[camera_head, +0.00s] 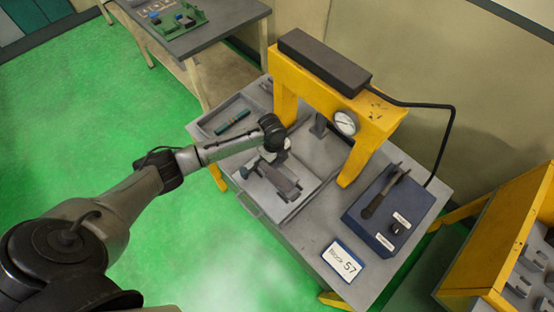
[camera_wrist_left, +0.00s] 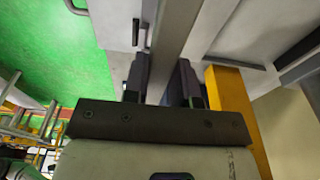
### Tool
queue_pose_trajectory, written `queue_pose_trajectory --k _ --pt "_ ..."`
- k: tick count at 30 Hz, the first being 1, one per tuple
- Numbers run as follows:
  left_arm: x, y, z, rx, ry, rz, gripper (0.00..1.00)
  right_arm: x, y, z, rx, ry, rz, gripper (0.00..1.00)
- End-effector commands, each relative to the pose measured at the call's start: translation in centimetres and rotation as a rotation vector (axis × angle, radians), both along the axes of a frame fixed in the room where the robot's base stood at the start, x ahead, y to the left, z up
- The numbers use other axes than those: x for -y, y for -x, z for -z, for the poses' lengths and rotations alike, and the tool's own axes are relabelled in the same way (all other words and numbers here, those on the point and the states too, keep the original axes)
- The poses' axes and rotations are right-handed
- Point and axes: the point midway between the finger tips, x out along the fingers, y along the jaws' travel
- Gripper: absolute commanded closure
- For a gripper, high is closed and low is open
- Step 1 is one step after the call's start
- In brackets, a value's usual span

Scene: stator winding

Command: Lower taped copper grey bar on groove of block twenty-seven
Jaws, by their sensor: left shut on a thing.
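My left gripper (camera_wrist_left: 165,88) is shut on a plain grey bar (camera_wrist_left: 178,35), which runs up and away between its two dark fingers in the left wrist view. No copper or tape shows on the visible part of the bar. In the head view my left gripper reaches over a light grey tray (camera_head: 318,184) on the bench. A dark grey blocky piece (camera_head: 288,188) is there below my wrist; I cannot tell whether the bar touches it, and no groove is clear. A sign (camera_head: 344,262) at the bench front appears to read "Block 57". My right gripper is not in view.
A yellow press frame (camera_head: 365,150) with a round gauge (camera_head: 346,122) stands behind the tray. A blue control box (camera_head: 390,210) with a lever is to the right. A shallow tray with a green bar (camera_head: 232,122) is behind left. A yellow rack (camera_head: 490,240) stands far right.

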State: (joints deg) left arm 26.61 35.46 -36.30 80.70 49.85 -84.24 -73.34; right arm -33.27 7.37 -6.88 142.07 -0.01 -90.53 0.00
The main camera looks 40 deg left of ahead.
Motion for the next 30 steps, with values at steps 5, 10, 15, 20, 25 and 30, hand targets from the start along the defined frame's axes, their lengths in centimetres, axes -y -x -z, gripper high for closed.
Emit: queue_pose_trajectory --k 5,10,15,20,25,30 --pt "0.0 0.0 0.9 0.001 0.0 -0.001 1.0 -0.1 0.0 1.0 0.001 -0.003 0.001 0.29" --pt "0.0 0.0 2.2 0.001 0.0 -0.001 1.0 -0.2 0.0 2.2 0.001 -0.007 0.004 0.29" --pt "0.0 0.0 3.7 0.001 -0.001 -0.001 1.0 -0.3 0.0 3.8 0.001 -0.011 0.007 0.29" --pt "0.0 0.0 5.2 0.001 -0.001 -0.001 1.0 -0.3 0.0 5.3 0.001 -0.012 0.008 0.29" --pt "-0.1 0.0 4.7 0.001 -0.001 -0.001 1.0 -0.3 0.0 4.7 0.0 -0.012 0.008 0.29" --pt "-0.2 -0.1 4.9 0.001 -0.001 -0.001 1.0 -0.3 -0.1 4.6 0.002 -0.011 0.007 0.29"
